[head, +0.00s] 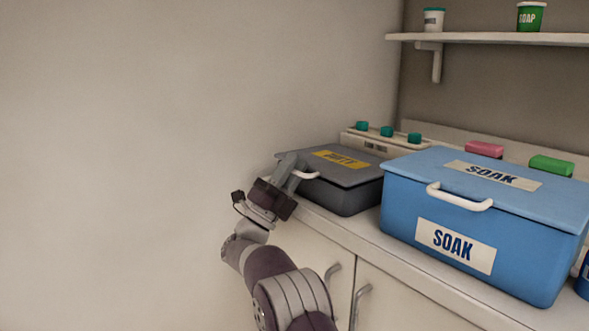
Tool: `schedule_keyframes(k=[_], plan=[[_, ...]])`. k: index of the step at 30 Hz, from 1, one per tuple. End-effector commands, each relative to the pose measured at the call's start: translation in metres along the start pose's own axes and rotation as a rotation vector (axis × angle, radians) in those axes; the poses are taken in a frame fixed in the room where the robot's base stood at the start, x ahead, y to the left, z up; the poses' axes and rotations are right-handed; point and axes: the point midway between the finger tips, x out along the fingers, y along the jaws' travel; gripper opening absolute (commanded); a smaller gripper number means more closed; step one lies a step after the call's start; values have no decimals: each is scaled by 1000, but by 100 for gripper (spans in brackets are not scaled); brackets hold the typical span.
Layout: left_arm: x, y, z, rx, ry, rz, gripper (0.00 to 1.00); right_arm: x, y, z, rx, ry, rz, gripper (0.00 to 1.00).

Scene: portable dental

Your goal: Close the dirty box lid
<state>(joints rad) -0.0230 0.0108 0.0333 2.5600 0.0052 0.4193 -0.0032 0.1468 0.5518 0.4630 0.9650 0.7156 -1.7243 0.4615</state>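The dirty box (350,202) is a dark grey bin with a yellow label on its lid (355,172), standing on the counter left of the blue box. The lid lies flat over the box and looks down; I cannot see whether a thin gap is left at the rim. A white handle (308,176) sticks out at the lid's front edge. My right gripper (290,166) is at the lid's front left corner, its fingers overlapping the left end of the handle. Contact and finger opening cannot be made out. My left gripper is out of view.
A large blue SOAK box (470,245) with its lid on stands just right of the dirty box. Behind are a panel with teal knobs (386,132), a pink block (484,149) and a green block (551,165). A shelf (490,39) hangs above. Cabinet doors are below.

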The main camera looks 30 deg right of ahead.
Motion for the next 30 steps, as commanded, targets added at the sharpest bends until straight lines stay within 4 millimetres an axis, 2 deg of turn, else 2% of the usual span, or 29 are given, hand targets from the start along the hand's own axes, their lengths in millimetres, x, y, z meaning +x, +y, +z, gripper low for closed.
schedule_keyframes(k=[8,11,18,21,25,30], plan=[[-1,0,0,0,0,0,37,-3,0,0,0,0,1,22],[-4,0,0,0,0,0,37,-20,-1,1,1,-2,1,22],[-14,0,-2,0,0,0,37,-86,-2,1,0,-6,1,22],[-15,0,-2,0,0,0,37,-108,-1,1,1,-5,1,22],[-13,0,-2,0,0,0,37,-124,0,1,2,-3,1,22],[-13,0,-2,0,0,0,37,-128,-1,0,1,-1,1,22]])
